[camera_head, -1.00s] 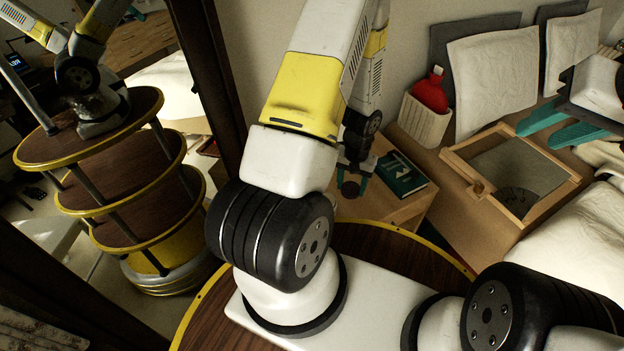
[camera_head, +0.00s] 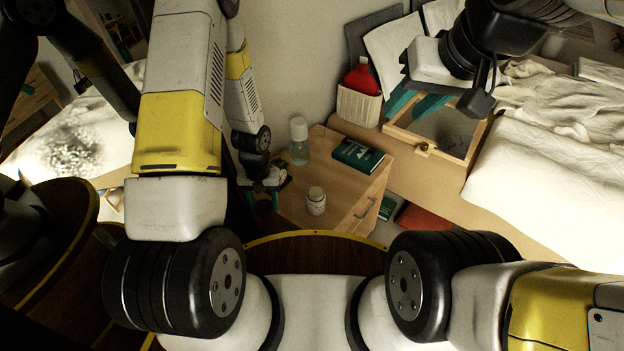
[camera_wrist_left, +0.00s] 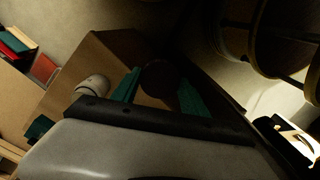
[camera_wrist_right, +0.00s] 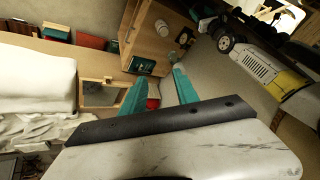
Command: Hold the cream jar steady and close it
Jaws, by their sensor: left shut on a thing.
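The white cream jar (camera_head: 316,202) stands upright on the wooden nightstand (camera_head: 290,206), near its front. It also shows left of the fingers in the left wrist view (camera_wrist_left: 92,87). I cannot tell whether its top is open. My left gripper (camera_head: 263,200) is at the nightstand's left side, apart from the jar. In the left wrist view its teal fingers (camera_wrist_left: 158,82) are shut on a dark round piece (camera_wrist_left: 158,74), perhaps the lid. My right gripper (camera_head: 413,104) is open and empty, high over the wooden-framed tray, away from the jar; its fingers (camera_wrist_right: 160,88) stand apart.
A clear bottle with a white cap (camera_head: 299,145) and a green book (camera_head: 358,154) are on the nightstand behind the jar. A red bottle (camera_head: 362,78) sits in a white holder. A wooden-framed tray (camera_head: 460,157) and the bed are at right.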

